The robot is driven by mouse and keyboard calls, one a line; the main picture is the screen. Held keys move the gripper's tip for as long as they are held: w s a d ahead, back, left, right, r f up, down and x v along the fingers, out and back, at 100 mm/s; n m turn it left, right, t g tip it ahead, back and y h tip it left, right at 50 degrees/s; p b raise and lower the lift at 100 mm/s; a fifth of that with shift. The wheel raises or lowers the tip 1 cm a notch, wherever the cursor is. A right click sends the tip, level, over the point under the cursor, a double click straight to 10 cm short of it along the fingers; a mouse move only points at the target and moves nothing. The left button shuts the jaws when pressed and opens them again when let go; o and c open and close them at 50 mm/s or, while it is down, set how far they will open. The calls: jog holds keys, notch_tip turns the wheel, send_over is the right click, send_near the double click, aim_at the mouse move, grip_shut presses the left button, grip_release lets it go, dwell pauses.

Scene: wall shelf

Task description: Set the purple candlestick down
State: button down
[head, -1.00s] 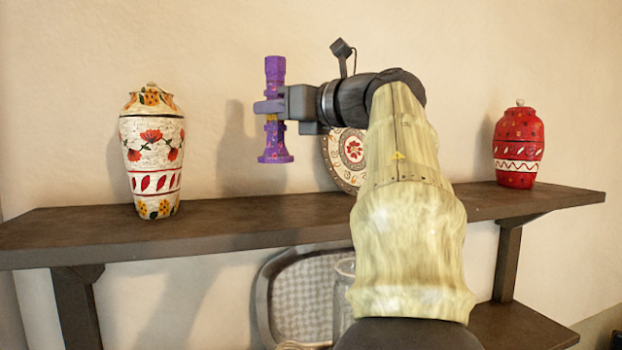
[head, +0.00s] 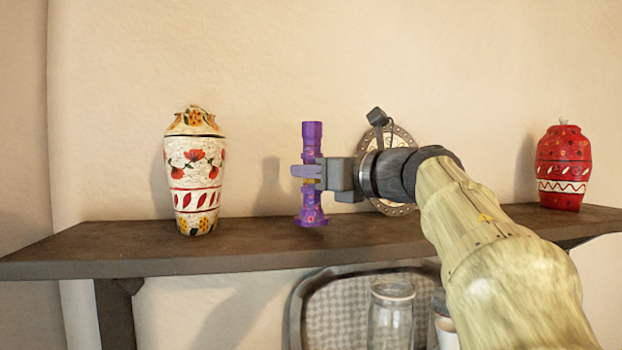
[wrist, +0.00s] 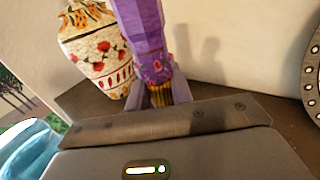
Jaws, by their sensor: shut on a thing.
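The purple candlestick (head: 312,208) is upright, with its round foot low over the upper shelf (head: 110,252). I cannot tell for sure whether the foot touches the board. My gripper (head: 306,176) is shut around the candlestick's middle, coming from the right. In the wrist view the candlestick (wrist: 146,35) rises from between the fingers, and its foot is hidden there.
A white floral jar (head: 195,172) stands left of the candlestick, with bare shelf between. A decorated plate (head: 398,208) leans on the wall behind my arm. A red jar (head: 563,166) stands at the right end. A tray (head: 303,310) and glass jar (head: 391,318) are below.

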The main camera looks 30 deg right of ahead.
jog(key=shift+s+f, duration=0.1)
jog(key=shift+f, duration=0.5)
jog(key=shift+w+f, duration=0.1)
jog(key=shift+w, duration=0.1)
jog(key=shift+a+f, duration=0.1)
jog(key=shift+f, duration=0.05)
jog(key=c, duration=1.2)
grip_release()
jog(key=shift+s, duration=0.25)
jog(key=shift+c, duration=0.2)
jog(key=shift+w, duration=0.25)
jog(key=b+v, duration=0.5)
jog(key=v, duration=0.7)
jog(key=shift+s+r+b, duration=0.2)
jog(key=shift+r+b, duration=0.05)
jog(key=shift+b, duration=0.15)
